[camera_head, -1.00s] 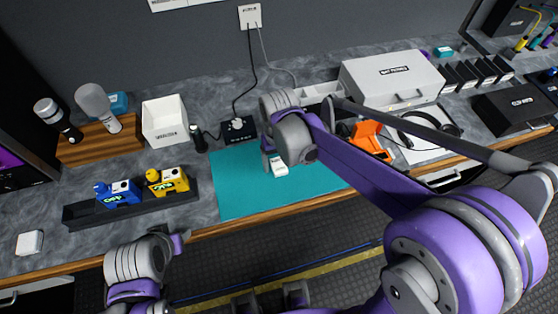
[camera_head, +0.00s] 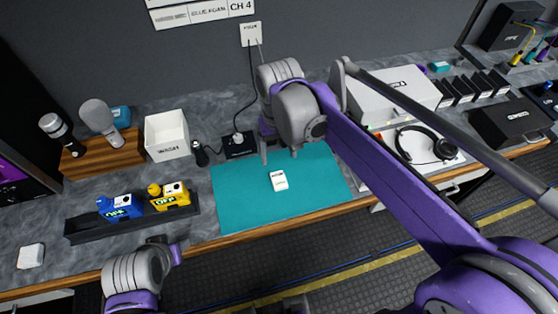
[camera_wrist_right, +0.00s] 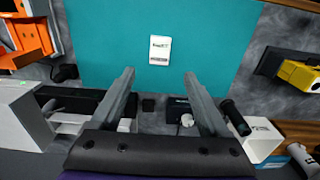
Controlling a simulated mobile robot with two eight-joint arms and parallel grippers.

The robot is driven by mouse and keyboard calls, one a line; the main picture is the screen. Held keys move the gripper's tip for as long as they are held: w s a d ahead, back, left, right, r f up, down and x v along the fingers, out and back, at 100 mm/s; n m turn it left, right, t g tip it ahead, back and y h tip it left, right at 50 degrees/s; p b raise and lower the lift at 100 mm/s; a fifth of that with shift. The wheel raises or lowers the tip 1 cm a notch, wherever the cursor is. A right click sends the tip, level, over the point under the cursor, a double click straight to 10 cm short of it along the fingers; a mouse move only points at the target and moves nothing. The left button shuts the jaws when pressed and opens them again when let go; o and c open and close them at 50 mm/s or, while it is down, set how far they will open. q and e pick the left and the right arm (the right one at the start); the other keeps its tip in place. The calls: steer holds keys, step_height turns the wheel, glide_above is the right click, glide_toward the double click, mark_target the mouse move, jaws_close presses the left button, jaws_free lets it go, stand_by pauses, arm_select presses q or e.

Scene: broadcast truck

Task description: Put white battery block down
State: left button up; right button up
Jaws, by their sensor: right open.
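The white battery block (camera_head: 278,180) lies flat on the teal mat (camera_head: 235,205), label up. It also shows in the right wrist view (camera_wrist_right: 160,50), apart from both fingers. My right gripper (camera_head: 279,153) is open and empty, on the wall side of the block. Its two spread fingers show in the right wrist view (camera_wrist_right: 158,78) with nothing between them. Part of my left arm shows at the lower left of the head view, but its jaw state is unclear.
A black charger (camera_head: 239,145) and a white bin (camera_head: 166,135) stand behind the mat. A dark tray (camera_head: 85,231) with blue and yellow units is left of it. A headset (camera_head: 425,143) and a white case (camera_head: 400,92) are to the right. The mat around the block is clear.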

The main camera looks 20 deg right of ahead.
steer(key=s+d+f+t, duration=0.2)
steer(key=s+d, duration=0.2)
steer(key=s, duration=0.3)
steer(key=shift+s+t, duration=0.15)
steer(key=shift+t, duration=0.15)
steer(key=shift+o, duration=0.5)
steer(key=s+d+f+t, duration=0.2)
steer(key=s+f, duration=0.3)
steer(key=s, duration=0.1)
steer(key=shift+s+d+f+t, duration=0.3)
steer(key=shift+t, duration=0.1)
steer(key=g, duration=0.5)
glide_toward(279, 179)
steer(key=f, duration=0.1)
steer(key=w+f, duration=0.1)
steer(key=f, duration=0.1)
steer(key=shift+s+f, duration=0.2)
steer(key=shift+f, duration=1.1)
steer(key=shift+s+f, duration=0.2)
steer(key=shift+f, duration=1.15)
jaws_close()
